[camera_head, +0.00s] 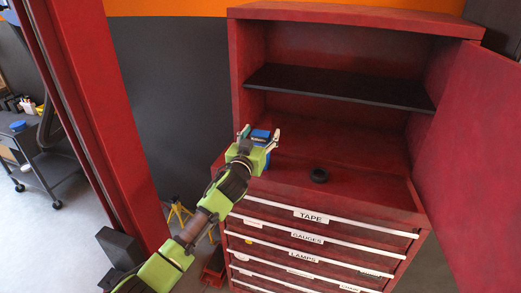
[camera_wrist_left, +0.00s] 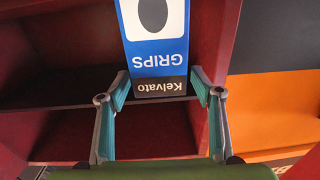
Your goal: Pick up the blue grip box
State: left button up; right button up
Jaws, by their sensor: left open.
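The blue grip box (camera_head: 261,135) stands on the red cabinet's worktop at the left side, partly hidden behind my left gripper in the head view. In the left wrist view the blue and white box (camera_wrist_left: 154,45) appears upside down, with "GRIPS" and "Kelvato" on its label. My left gripper (camera_head: 260,132) is open, with its fingertips to either side of the box. In the left wrist view the left gripper's fingers (camera_wrist_left: 160,80) show at both sides of the box's near end, with gaps visible. My right gripper is not in view.
The red cabinet (camera_head: 335,14) has a dark shelf (camera_head: 340,86) above the worktop and an open door (camera_head: 482,150) at the right. Labelled drawers (camera_head: 310,216) are below. A red post (camera_head: 98,110) stands at left.

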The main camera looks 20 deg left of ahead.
pick_arm(q)
jog(key=c, duration=1.7)
jog(key=shift+o, duration=0.2)
jog(key=shift+r, duration=0.15)
